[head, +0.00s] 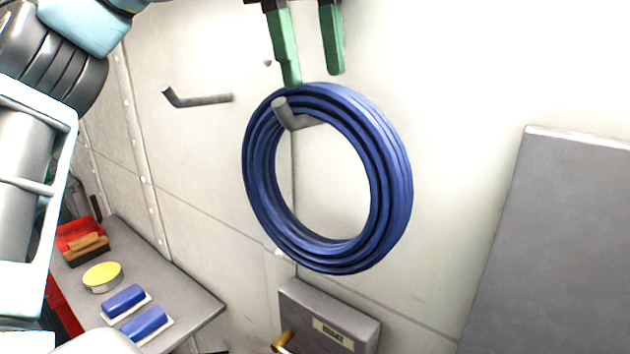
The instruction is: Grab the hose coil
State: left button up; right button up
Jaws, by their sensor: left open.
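The blue hose coil (391,180) hangs in the middle of the head view on a grey peg (289,115) that sticks out from the pale wall. The peg passes through the coil's ring near its top left. My left gripper (313,78) shows at the top of the view with two green fingers pointing down. The fingers are apart with nothing between them. They are just above the coil's top edge in the picture; I cannot tell how far they are from it in depth. My right gripper is not in view.
A second, empty peg (198,98) is on the wall to the left. A grey box (330,318) with a brass-coloured handle is below the coil. A grey panel (560,240) stands at right. A shelf (190,304) at lower left holds blue blocks, a yellow-topped tin and a red tray.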

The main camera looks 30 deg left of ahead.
pick_arm(q)
jog(key=shift+w+d+f, duration=0.1)
jog(key=shift+d+f, duration=0.05)
jog(key=shift+f, duration=0.9)
grip_shut()
